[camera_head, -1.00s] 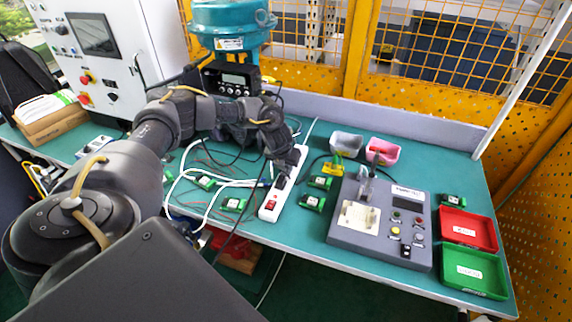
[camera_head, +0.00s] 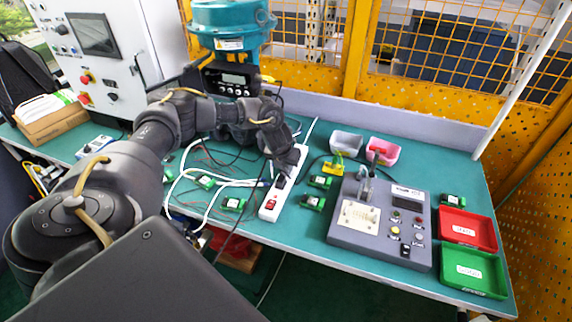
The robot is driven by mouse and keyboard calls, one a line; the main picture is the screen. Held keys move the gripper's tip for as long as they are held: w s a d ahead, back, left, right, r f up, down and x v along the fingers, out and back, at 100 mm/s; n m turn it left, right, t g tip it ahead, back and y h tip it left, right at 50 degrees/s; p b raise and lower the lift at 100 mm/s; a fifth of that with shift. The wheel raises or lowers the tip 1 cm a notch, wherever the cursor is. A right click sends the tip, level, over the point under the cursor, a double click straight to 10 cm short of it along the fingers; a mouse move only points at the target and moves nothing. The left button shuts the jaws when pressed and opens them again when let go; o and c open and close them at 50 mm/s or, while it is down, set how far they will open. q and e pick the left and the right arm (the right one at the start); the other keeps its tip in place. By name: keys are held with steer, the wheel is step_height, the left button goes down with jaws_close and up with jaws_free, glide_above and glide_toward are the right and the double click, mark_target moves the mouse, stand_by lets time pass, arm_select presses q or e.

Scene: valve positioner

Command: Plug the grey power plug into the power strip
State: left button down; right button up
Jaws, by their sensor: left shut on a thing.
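The white power strip (camera_head: 268,210) lies slanted on the green table, with a red switch at its near end. My left gripper (camera_head: 285,170) is over the middle of the strip and points down at it. It is shut on the grey power plug (camera_head: 281,181), a small dark shape at the fingertips, right at the strip's top face. I cannot tell whether its prongs are in a socket. The arm hides part of the strip's far half. My right gripper is not in view.
A grey test box (camera_head: 382,222) stands right of the strip. Red (camera_head: 468,230) and green (camera_head: 470,271) trays are at the far right. Small green modules (camera_head: 233,204) and loose cables lie around the strip. A teal valve actuator (camera_head: 232,25) stands behind.

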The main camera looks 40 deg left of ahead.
arm_select(q)
steer(key=shift+s+f, duration=0.1)
steer(key=shift+f, duration=0.35)
stand_by(1.0)
steer(key=c, duration=1.2)
jaws_free()
steer(key=shift+o, duration=0.6)
steer(key=shift+o, duration=1.2)
steer(key=p+v, duration=0.7)
